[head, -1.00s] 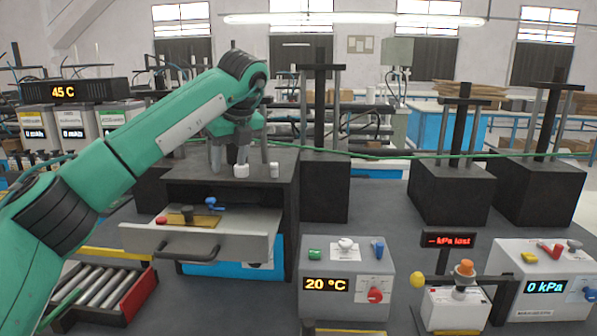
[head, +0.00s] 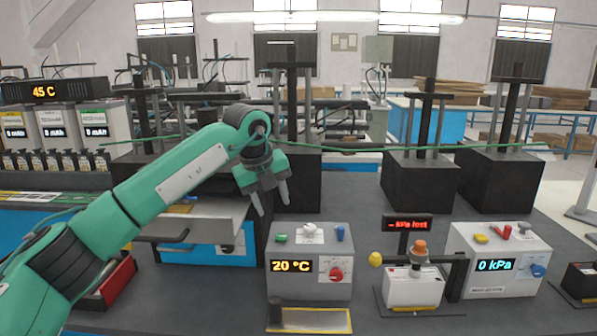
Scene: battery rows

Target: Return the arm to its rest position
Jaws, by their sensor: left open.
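My left gripper (head: 272,204) hangs in the middle of the head view with its two fingers apart and nothing between them. It is above the bench, to the left of and a little higher than the 20 °C box (head: 309,262). My right gripper is not in the view.
Dark blocks with posts (head: 419,183) stand behind. To the right are the small white unit (head: 412,290) with an orange knob and the 0 kPa box (head: 497,262). A yellow-edged plate (head: 318,320) lies in front. A roller tray (head: 115,283) is partly hidden by my arm.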

